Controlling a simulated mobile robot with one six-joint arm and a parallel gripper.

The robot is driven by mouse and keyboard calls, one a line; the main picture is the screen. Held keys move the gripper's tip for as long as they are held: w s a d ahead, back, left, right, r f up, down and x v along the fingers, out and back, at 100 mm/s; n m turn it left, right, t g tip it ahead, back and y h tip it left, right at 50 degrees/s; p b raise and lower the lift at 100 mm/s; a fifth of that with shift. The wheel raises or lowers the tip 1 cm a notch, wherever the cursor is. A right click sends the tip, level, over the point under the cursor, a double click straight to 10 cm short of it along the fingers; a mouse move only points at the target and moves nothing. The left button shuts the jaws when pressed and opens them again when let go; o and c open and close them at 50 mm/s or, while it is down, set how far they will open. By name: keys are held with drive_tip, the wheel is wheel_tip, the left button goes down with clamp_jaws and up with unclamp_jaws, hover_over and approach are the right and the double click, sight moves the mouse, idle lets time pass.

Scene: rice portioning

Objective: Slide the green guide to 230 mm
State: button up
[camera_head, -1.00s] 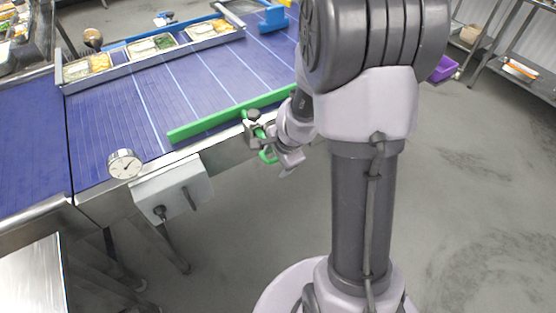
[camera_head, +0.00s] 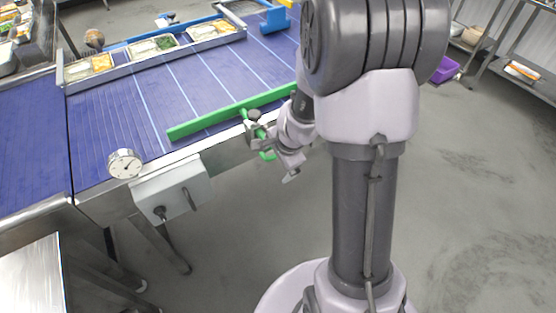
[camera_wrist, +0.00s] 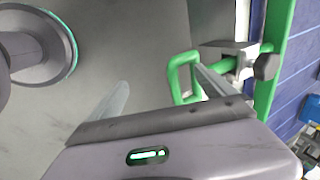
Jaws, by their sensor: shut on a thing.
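The green guide (camera_head: 215,121) is a long bar lying slantwise across the near side of the blue belt. Its green handle (camera_head: 267,155) hangs at the belt's near edge, below a clamp with a dark knob (camera_head: 254,115). My gripper (camera_head: 264,148) is at this handle and shut on it; its fingers are partly hidden in the head view. In the wrist view the handle loop (camera_wrist: 172,75) shows by the right finger, with the clamp (camera_wrist: 228,52) and the green bar (camera_wrist: 277,50) beyond. A round white dial (camera_head: 125,163) stands at the belt's near left corner; its reading is too small to tell.
A blue belt (camera_head: 205,85) with pale cross lines runs under the guide. Food trays (camera_head: 155,46) stand in a row along its far side. A grey box (camera_head: 172,190) hangs on the near frame. The floor at right is open.

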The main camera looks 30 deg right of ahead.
drive_tip(key=shift+o, duration=0.3)
drive_tip(key=s+f+b, duration=0.1)
drive_tip(key=s+b, duration=0.1)
drive_tip(key=s, duration=0.4)
drive_tip(key=shift+a+b, duration=0.2)
drive_tip(key=shift+b, duration=0.2)
idle(1.4)
drive_tip(key=o, duration=0.5)
drive_tip(key=shift+s, duration=0.1)
drive_tip(key=shift+c, duration=0.4)
drive_tip(key=shift+d+r+p, duration=0.1)
drive_tip(key=shift+r+p, duration=0.45)
drive_tip(key=shift+c, duration=0.4)
drive_tip(key=shift+r+p, duration=0.3)
drive_tip(key=shift+r, duration=0.15)
drive_tip(key=c, duration=0.6)
drive_tip(key=p+v, duration=0.3)
drive_tip(key=v, duration=0.2)
drive_tip(key=shift+d+r+p, duration=0.1)
drive_tip(key=shift+p, duration=0.2)
drive_tip(key=shift+c, duration=0.2)
